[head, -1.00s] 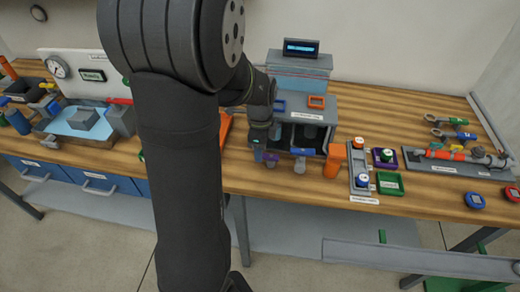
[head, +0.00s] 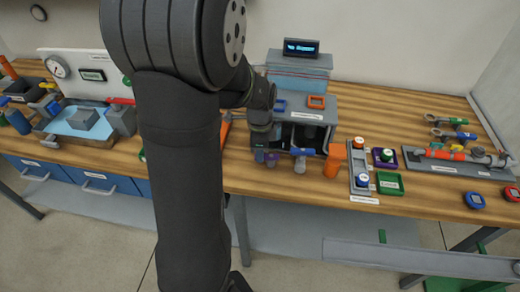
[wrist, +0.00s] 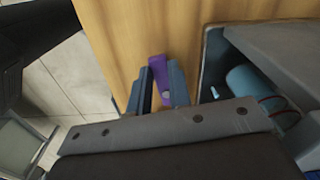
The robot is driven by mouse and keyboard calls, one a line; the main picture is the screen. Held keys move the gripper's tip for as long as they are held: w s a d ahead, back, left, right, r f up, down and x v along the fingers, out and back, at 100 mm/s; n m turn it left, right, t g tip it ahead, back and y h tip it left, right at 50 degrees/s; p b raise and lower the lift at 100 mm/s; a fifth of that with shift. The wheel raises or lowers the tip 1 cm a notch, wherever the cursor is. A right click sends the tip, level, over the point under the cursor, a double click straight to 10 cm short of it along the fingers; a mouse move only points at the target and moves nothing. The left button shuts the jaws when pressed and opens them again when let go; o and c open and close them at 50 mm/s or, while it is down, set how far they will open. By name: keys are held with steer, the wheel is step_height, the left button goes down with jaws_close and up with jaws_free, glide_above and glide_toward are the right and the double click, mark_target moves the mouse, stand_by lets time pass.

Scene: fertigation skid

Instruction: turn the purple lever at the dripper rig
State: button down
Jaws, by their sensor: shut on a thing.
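The purple lever (wrist: 160,72) lies between the two fingers of my gripper (wrist: 162,88) in the wrist view, and the fingers are shut on it. In the head view my gripper (head: 264,152) is at the front of the grey dripper rig (head: 325,106), at its left side. Only a small purple part of the lever (head: 271,159) shows there beside the fingers. A blue lever (head: 301,152) with a grey body below it sits just to the right. The lever's base is partly hidden by the fingers.
An orange cylinder (head: 335,160) stands right of the rig, next to a grey plate with capped bottles (head: 361,180). Purple (head: 384,158) and green (head: 390,183) trays lie farther right. The table's front edge is close below my gripper.

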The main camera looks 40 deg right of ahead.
steer(key=shift+s+a+n, duration=0.15)
steer(key=shift+s+n, duration=0.15)
steer(key=shift+n, duration=0.8)
steer(key=c, duration=1.3)
jaws_free()
step_height(320, 180, up, 17)
steer(key=shift+r, duration=0.2)
